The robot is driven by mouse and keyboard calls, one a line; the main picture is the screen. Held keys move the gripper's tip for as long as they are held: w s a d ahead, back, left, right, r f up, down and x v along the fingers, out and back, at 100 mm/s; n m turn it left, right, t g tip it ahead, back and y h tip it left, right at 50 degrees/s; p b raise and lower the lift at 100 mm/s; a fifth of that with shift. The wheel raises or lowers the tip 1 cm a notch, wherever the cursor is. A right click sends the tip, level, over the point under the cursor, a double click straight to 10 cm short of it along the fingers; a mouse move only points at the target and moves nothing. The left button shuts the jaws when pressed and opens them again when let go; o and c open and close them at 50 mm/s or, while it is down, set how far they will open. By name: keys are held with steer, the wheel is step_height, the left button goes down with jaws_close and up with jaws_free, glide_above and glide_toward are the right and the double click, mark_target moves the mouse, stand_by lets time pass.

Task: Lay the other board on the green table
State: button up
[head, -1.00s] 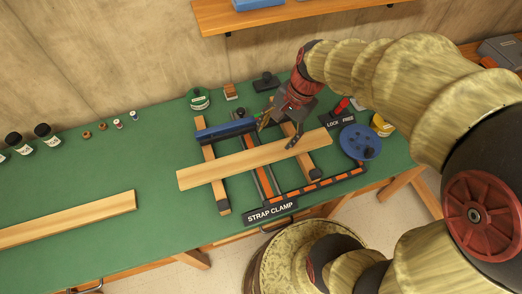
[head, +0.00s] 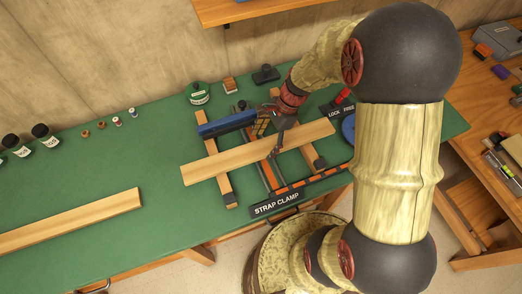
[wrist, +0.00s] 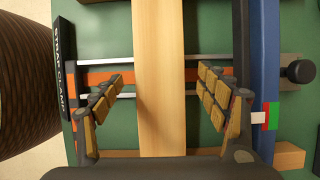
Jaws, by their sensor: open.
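One wooden board (head: 220,164) lies across the strap clamp's rails in the head view, slightly slanted. It also runs up the middle of the wrist view (wrist: 158,60). My gripper (head: 269,139) is over this board, open, with one finger on each long side; in the wrist view (wrist: 160,78) gaps show between the pads and the board. Another wooden board (head: 70,218) lies flat on the green table (head: 150,165) at the left. The strap clamp (head: 290,196) has a blue bar (head: 227,124) behind the first board, parallel to it.
Dark jars (head: 42,134) and small spools stand at the back left. A green-labelled tin (head: 198,93) stands behind the clamp. A blue wheel (head: 348,128) is partly hidden by my arm. The table is clear between the two boards.

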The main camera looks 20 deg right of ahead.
steer(key=shift+x, duration=0.9)
steer(key=shift+r, duration=0.1)
steer(key=shift+c, duration=0.6)
steer(key=c, duration=1.7)
